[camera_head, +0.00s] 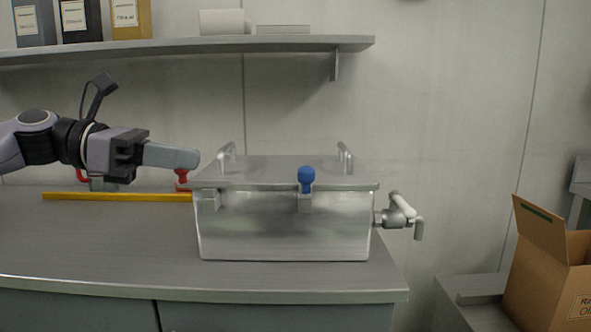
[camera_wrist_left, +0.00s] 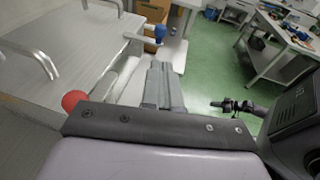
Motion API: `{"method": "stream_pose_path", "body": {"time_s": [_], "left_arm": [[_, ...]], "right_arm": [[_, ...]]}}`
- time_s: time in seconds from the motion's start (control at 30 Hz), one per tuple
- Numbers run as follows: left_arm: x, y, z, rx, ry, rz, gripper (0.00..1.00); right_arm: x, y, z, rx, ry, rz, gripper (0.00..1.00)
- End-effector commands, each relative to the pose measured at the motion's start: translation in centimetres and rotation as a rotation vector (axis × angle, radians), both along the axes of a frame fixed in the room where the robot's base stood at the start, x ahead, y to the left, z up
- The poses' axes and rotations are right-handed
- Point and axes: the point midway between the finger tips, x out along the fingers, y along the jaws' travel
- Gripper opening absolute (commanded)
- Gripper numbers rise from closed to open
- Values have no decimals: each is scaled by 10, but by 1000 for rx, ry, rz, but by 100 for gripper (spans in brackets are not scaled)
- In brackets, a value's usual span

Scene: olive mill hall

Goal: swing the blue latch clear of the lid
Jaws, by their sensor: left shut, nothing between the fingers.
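The blue latch (camera_head: 306,180) is at the front of the steel tank (camera_head: 285,228), right of its middle. Its round knob is upright and overlaps the front edge of the lid (camera_head: 280,170). The lid lies flat on the tank and has two handles. My left gripper (camera_head: 188,158) is shut and empty, left of the lid and well apart from the blue latch. In the left wrist view, the fingers (camera_wrist_left: 161,78) point toward the blue latch (camera_wrist_left: 158,34), which is farther off. My right gripper is not in view.
A red knob (camera_head: 181,176) is just below my left gripper, by the lid's left end. A yellow bar (camera_head: 115,196) lies on the bench (camera_head: 100,240). A tap (camera_head: 398,212) sticks out at the tank's right. A shelf (camera_head: 200,47) hangs above. A cardboard box (camera_head: 545,275) stands right.

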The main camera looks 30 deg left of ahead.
Motion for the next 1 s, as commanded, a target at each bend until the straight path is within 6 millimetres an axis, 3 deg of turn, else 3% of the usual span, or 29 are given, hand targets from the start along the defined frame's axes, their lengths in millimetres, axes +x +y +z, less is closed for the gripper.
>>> {"method": "stream_pose_path", "body": {"time_s": [0.57,1.0], "left_arm": [[3,-3,0,2,1,1,0],[39,-43,-9,0,4,-1,0]], "right_arm": [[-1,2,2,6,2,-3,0],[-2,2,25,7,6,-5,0]]}}
